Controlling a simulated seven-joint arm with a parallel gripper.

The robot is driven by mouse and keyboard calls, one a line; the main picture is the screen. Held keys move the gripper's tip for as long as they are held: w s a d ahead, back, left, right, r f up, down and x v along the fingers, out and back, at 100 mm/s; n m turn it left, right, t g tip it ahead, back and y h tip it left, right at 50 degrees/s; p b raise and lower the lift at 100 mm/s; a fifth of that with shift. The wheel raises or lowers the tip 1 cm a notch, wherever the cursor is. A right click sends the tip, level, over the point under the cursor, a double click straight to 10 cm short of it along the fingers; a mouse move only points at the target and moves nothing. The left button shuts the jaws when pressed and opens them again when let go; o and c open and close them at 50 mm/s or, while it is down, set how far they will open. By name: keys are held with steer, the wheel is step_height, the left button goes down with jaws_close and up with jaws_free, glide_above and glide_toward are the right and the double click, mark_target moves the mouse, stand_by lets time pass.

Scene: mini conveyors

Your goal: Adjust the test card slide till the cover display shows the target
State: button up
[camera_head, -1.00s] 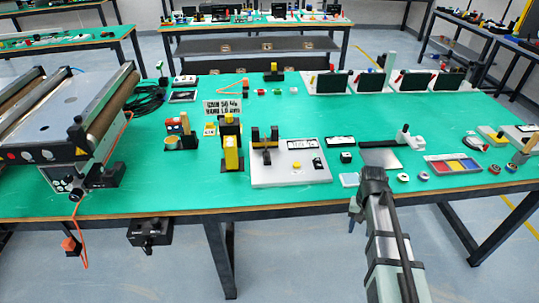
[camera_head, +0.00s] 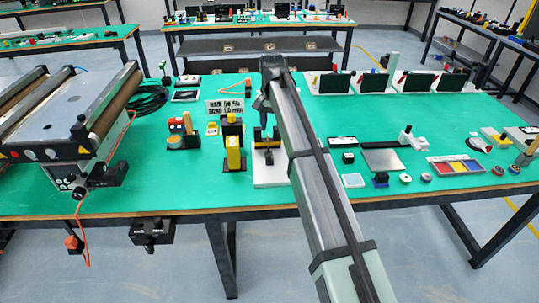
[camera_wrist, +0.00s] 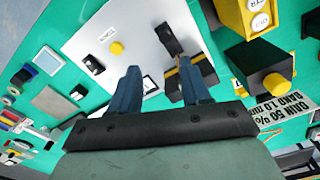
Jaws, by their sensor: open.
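In the head view my gripper (camera_head: 262,106) hangs over the back of a white panel (camera_head: 270,177), which my arm largely covers. In the wrist view my gripper (camera_wrist: 158,75) is open and empty, its two blue-grey fingers apart above that panel (camera_wrist: 85,45). A small display (camera_wrist: 149,84) shows partly between the fingers. I cannot tell which part is the slide; its reading is not legible.
A yellow block on a black stand (camera_head: 233,150) stands left of the panel. A sign (camera_head: 225,107) reads about "GAIN 50 %". A grey plate (camera_head: 382,160), a color tray (camera_head: 455,165) and small pucks lie to the right. A conveyor (camera_head: 70,110) fills the left.

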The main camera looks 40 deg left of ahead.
mark_target(269, 154)
steer(key=f, duration=0.9)
steer(key=a+f, duration=0.1)
steer(key=f, duration=0.3)
steer(key=shift+s+f, duration=0.15)
steer(key=shift+f, duration=0.05)
steer(key=shift+c, duration=0.3)
jaws_close()
